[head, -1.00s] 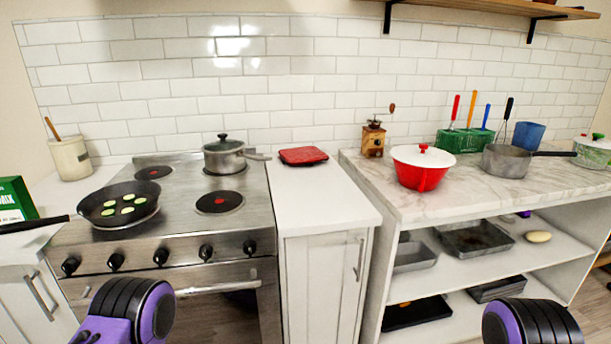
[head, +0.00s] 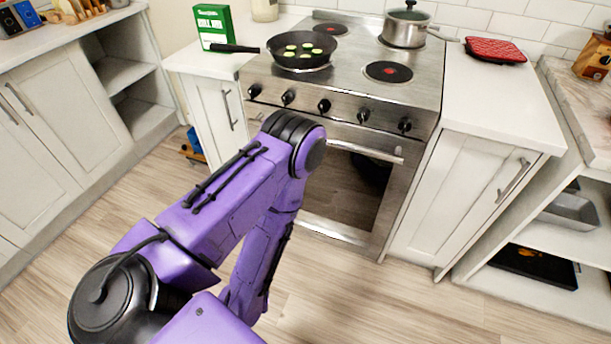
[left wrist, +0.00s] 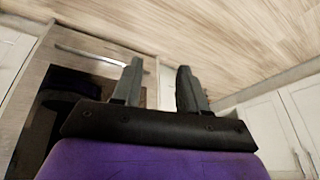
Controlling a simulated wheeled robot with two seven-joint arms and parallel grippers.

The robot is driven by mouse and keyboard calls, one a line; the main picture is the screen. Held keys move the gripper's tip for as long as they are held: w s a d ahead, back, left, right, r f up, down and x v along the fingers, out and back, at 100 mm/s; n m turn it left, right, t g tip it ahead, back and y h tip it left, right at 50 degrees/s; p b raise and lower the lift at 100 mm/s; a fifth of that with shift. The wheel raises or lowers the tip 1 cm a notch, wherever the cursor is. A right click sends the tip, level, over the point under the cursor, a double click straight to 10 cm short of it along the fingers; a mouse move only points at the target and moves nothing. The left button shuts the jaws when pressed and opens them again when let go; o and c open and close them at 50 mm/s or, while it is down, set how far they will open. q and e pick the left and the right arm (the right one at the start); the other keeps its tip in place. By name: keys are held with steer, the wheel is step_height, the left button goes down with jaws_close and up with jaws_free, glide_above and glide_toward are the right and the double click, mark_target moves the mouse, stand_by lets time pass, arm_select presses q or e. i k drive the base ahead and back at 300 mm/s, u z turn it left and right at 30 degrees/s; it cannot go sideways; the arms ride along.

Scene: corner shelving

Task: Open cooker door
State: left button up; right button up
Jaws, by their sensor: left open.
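The cooker (head: 430,85) is a steel range with its door (head: 335,228) shut below the knobs. The door has a dark window (head: 345,190) and a horizontal bar handle (head: 370,152); my purple left arm hides their left part. In the head view my left gripper is hidden behind my own arm. In the left wrist view my left gripper (left wrist: 158,88) is open, with nothing between its fingers. Left of its fingers are a steel-framed dark panel and a thin pale bar (left wrist: 92,57); I cannot tell whether this bar is the handle. My right gripper is not in view.
A pan (head: 302,50) with green slices and a lidded pot (head: 405,27) stand on the hob. White cabinets (head: 465,195) flank the cooker. A green box (head: 214,27) stands on the left counter. Wooden floor (head: 330,300) lies clear before the door.

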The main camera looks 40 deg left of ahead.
mark_target(358, 189)
steer(key=u, duration=0.95)
steer(key=i, duration=0.7)
steer(key=z, duration=0.35)
